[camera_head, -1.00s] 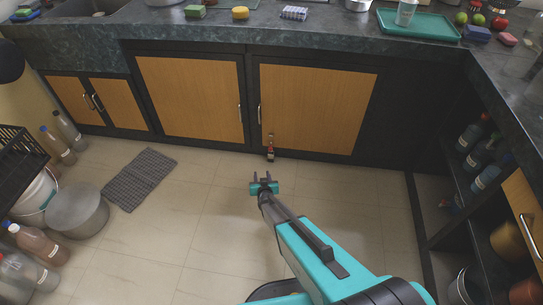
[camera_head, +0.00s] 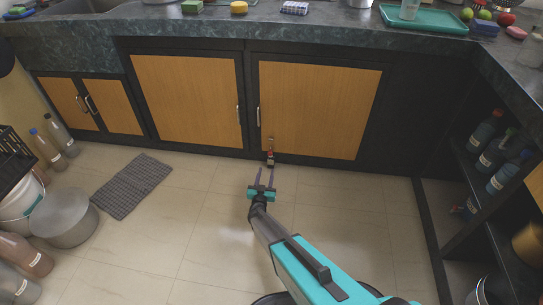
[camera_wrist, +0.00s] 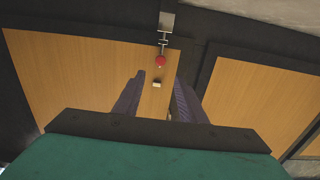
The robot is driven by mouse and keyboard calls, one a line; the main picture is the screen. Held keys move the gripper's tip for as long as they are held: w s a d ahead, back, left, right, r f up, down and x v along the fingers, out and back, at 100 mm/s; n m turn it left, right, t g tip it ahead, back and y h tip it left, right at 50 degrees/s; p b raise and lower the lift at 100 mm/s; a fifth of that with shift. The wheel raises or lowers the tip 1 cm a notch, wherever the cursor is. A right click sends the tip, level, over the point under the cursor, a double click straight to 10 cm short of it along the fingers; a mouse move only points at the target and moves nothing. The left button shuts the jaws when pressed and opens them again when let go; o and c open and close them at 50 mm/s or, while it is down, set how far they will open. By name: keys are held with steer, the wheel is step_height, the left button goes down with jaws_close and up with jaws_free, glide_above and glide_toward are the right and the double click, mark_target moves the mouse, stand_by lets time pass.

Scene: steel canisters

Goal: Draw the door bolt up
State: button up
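The door bolt (camera_head: 270,155) is a small metal piece with a red knob, low on the inner edge of the right wooden cabinet door (camera_head: 318,108). In the wrist view, its metal rod and bracket (camera_wrist: 165,22) are at the top, with the red knob (camera_wrist: 160,61) below. A small pale block (camera_wrist: 157,83) shows on the door under the knob. My gripper (camera_head: 264,178) is open and empty, just in front of the bolt and apart from it. Its two dark purple fingers (camera_wrist: 157,97) show in the wrist view, with the knob beyond and between them.
The left cabinet door (camera_head: 187,99) and a countertop (camera_head: 340,30) are above the floor. A grey mat (camera_head: 131,186), a metal pot (camera_head: 64,217) and bottles stand on the left. Open shelves with bottles (camera_head: 485,130) are on the right. Floor around my gripper is clear.

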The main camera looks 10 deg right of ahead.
mark_target(270, 155)
steer(key=shift+w, duration=0.15)
steer(key=b+x, duration=0.3)
steer(key=x, duration=1)
steer(key=shift+w+d+f+b, duration=0.1)
steer(key=shift+w+d+b, duration=0.1)
steer(key=shift+b, duration=0.2)
jaws_close()
